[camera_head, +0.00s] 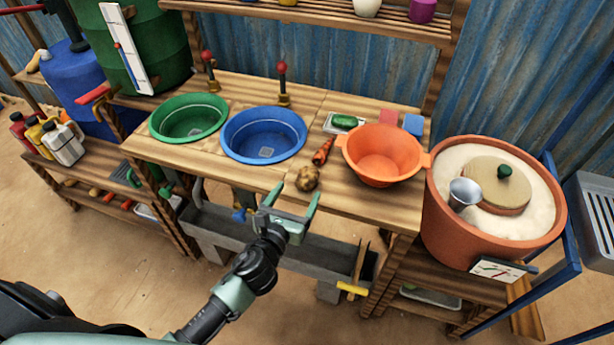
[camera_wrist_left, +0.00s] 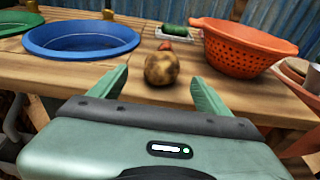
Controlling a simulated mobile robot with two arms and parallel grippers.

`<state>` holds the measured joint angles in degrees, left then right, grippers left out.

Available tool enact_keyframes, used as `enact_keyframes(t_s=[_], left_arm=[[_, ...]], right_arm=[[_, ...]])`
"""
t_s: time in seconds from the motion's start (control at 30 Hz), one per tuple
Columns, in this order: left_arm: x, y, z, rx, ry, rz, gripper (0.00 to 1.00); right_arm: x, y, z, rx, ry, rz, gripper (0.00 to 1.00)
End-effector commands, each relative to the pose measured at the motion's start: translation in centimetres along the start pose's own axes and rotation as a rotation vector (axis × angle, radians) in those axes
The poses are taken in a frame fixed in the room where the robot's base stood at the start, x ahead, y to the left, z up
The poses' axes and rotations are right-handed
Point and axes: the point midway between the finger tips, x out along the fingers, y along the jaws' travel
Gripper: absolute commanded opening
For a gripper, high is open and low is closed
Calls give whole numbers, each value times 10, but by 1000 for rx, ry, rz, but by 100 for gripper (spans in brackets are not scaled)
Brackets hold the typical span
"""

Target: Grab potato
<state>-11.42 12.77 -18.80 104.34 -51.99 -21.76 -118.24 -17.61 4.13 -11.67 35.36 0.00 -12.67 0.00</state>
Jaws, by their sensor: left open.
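A brown, speckled potato (camera_head: 307,178) lies on the wooden table near its front edge, just in front of a carrot (camera_head: 323,151). In the left wrist view the potato (camera_wrist_left: 162,69) sits straight ahead, between and beyond my fingertips. My left gripper (camera_head: 292,197) is open and empty at the table's front edge, close to the potato. Its two green fingers (camera_wrist_left: 161,81) point toward the potato, and no contact shows. In the left wrist view the carrot is mostly hidden behind the potato. My right gripper is not in view.
An orange colander (camera_head: 382,153) stands right of the potato, and a blue basin (camera_head: 263,134) and a green basin (camera_head: 189,118) stand left. A cucumber on a small tray (camera_head: 343,122) lies behind. A large clay pot (camera_head: 493,235) stands at the right.

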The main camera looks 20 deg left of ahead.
Motion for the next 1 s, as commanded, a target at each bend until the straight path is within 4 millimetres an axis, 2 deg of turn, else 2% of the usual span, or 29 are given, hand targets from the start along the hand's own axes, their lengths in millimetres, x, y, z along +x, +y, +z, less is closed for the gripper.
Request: enact_keyframes(t_s=[0.23,0.4,0.7,0.77,0.97,1.0], left_arm=[[33,-2,7,-6,0,1,77],[56,-2,6,-6,2,1,77],[61,-2,5,-6,3,-1,77],[61,-2,5,-6,3,-1,63],[61,-2,5,-6,3,-1,7],[61,-2,5,-6,2,-1,7]], right_arm=[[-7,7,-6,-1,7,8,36],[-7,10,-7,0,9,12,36],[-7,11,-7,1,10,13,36],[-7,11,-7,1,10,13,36],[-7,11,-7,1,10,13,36],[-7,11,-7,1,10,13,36]])
